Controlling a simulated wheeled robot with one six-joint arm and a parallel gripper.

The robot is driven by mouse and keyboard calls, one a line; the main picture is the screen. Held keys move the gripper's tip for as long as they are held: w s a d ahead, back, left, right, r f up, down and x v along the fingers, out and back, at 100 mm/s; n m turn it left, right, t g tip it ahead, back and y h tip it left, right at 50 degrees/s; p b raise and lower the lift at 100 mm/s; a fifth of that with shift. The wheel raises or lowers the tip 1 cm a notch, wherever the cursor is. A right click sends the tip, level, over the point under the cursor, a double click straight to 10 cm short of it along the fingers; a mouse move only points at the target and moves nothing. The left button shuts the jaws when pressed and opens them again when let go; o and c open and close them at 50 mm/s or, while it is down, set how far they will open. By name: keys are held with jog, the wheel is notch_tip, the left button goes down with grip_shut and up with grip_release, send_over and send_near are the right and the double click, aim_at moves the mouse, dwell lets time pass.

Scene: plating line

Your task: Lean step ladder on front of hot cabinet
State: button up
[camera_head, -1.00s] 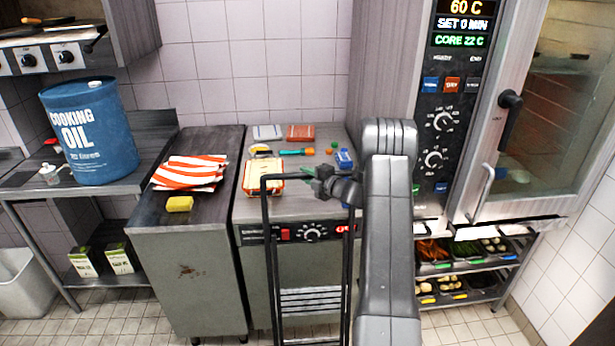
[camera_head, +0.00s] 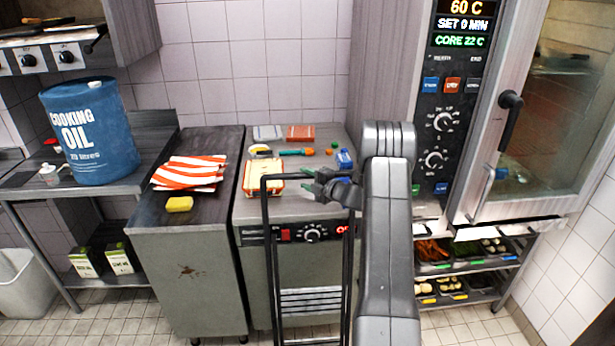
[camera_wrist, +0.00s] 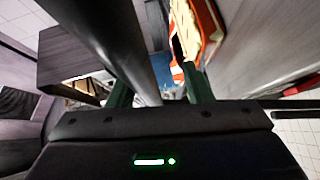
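The step ladder (camera_head: 270,262), a black tube frame with grey treads, stands in front of the hot cabinet (camera_head: 256,237), the unit with a knob and red display. Its top bar rises above the cabinet's top edge. Its feet are cut off, and I cannot tell whether the frame touches the cabinet. My gripper (camera_head: 309,181) is at the ladder's upper right, fingers spread. In the wrist view, a dark ladder tube (camera_wrist: 135,45) runs by the left green finger of my gripper (camera_wrist: 158,90), with a gap to the right finger.
On the cabinet top are a cream-and-red box (camera_head: 263,177), an orange-and-teal tool (camera_head: 297,152) and a blue item (camera_head: 344,159). A dark counter to the left holds a striped cloth (camera_head: 190,172) and a yellow sponge (camera_head: 179,204). An oven (camera_head: 440,120) stands right.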

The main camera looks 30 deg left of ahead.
jog(key=shift+o, duration=1.1)
jog(key=shift+a+f, duration=0.1)
jog(key=shift+f, duration=0.4)
jog(key=shift+f, duration=0.25)
jog(key=b+v, duration=0.1)
jog(key=v, duration=0.6)
jog(key=b+v, duration=0.2)
jog(key=v, duration=0.5)
jog(key=shift+r+b, duration=0.25)
jog(key=shift+b, duration=0.05)
jog(key=shift+w+r+p, duration=0.15)
jog(key=shift+r+p, duration=1.2)
jog(key=shift+r, duration=0.2)
jog(key=shift+a+r+p, duration=0.15)
jog(key=shift+r+p, duration=0.4)
jog(key=shift+r, duration=2.15)
jog(key=shift+f, duration=0.1)
notch_tip(320, 180, down, 6)
jog(key=shift+r+b, duration=0.1)
jog(key=shift+b, duration=0.9)
